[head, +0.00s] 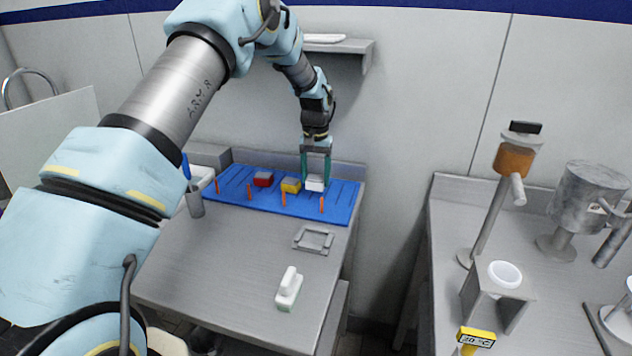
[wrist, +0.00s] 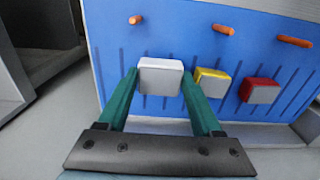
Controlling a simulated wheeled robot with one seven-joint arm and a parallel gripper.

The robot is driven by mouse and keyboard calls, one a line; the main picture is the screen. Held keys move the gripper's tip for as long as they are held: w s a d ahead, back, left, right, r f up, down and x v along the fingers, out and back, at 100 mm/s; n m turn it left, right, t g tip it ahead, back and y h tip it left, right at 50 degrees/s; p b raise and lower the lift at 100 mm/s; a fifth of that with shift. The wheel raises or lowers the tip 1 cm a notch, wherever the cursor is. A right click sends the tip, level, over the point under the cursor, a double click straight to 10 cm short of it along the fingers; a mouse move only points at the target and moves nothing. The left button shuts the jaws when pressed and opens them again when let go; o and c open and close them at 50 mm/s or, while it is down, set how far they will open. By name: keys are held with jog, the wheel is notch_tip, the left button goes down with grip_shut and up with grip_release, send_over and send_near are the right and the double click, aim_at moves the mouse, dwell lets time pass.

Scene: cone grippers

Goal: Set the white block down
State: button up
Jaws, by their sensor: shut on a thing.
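The white block (head: 315,184) is at the right part of the blue board (head: 335,213), beside the yellow block. My gripper (head: 316,178) points down over it, with its green fingers on either side. In the wrist view my gripper (wrist: 158,85) is shut on the white block (wrist: 160,76), which sits between the fingertips. The block's underside is hidden, so I cannot tell whether it touches the board (wrist: 185,30).
A yellow block (head: 290,186) and a red block (head: 263,179) sit left of the white block on the board. Orange pegs (head: 283,200) stand along its front. A grey frame (head: 313,240) and a white-handled tool (head: 289,290) lie nearer on the bench.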

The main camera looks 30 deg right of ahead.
aim_at(316, 177)
notch_tip(316, 177, down, 3)
jog(key=shift+r+p, duration=0.2)
jog(key=shift+p, duration=0.7)
jog(key=shift+w+d+f+p, duration=0.1)
jog(key=shift+f+p, duration=0.05)
jog(key=shift+p, duration=0.2)
jog(key=shift+f, duration=0.3)
jog(key=shift+f, duration=0.1)
jog(key=o, duration=1.4)
jog(key=shift+o, duration=0.2)
